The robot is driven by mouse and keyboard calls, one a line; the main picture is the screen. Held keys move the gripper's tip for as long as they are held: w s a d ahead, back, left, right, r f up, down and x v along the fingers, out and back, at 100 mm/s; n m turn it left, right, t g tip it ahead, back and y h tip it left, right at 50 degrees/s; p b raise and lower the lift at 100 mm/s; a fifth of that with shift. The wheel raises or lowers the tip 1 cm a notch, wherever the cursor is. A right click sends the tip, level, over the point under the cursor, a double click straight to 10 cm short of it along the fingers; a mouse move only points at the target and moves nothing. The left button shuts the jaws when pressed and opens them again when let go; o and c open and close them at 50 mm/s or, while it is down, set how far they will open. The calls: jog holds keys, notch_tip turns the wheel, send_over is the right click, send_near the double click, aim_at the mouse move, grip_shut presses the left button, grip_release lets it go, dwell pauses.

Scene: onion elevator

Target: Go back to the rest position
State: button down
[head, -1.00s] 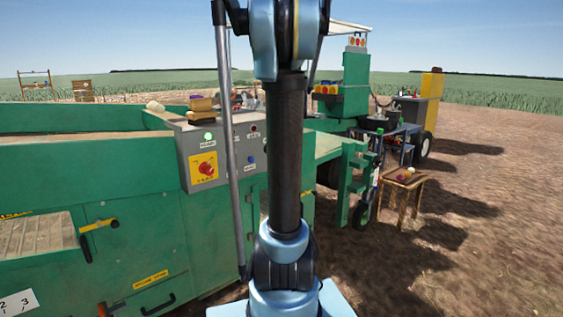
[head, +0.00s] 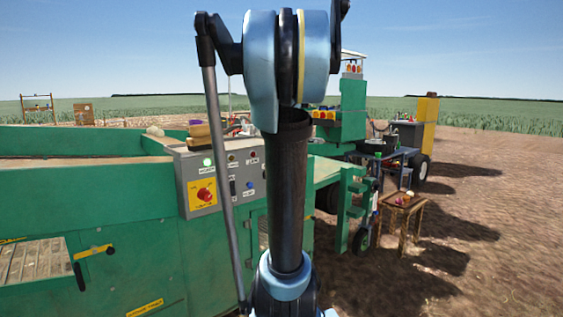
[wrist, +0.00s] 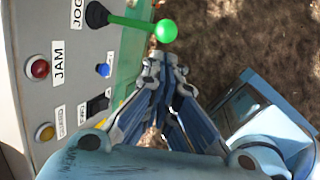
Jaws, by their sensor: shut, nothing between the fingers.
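My gripper (wrist: 163,70) shows in the wrist view with its fingers closed together and nothing between them. It is to the right of a grey control panel (wrist: 25,83), over brown soil. Just beyond the fingertips is a green ball knob (wrist: 165,30) on a green stalk from a black boot by the JOG label. I cannot tell whether the fingers touch it. In the head view my arm stands upright in the middle, and my gripper is out of sight.
The head view shows a green machine (head: 120,215) with a grey control panel (head: 196,212) bearing a red knob on yellow. A small wooden table (head: 402,203) and a dark cart (head: 398,160) stand to the right. Bare soil at the right is open.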

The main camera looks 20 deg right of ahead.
jog(key=shift+s+r, duration=0.15)
jog(key=shift+r, duration=0.35)
jog(key=s+a+f+m, duration=0.4)
jog(key=s+f+m, duration=0.3)
jog(key=s+f, duration=0.1)
jog(key=s+a+f+m+g, duration=0.1)
jog(key=s+a+f+m, duration=0.4)
jog(key=s, duration=0.5)
jog(key=s+a+f+m+g, duration=0.1)
jog(key=s+a+f+m, duration=0.4)
jog(key=s+f+m, duration=0.5)
jog(key=shift+f+y, duration=0.4)
jog(key=shift+f, duration=0.55)
jog(key=shift+w+f, duration=0.2)
jog(key=shift+w, duration=0.25)
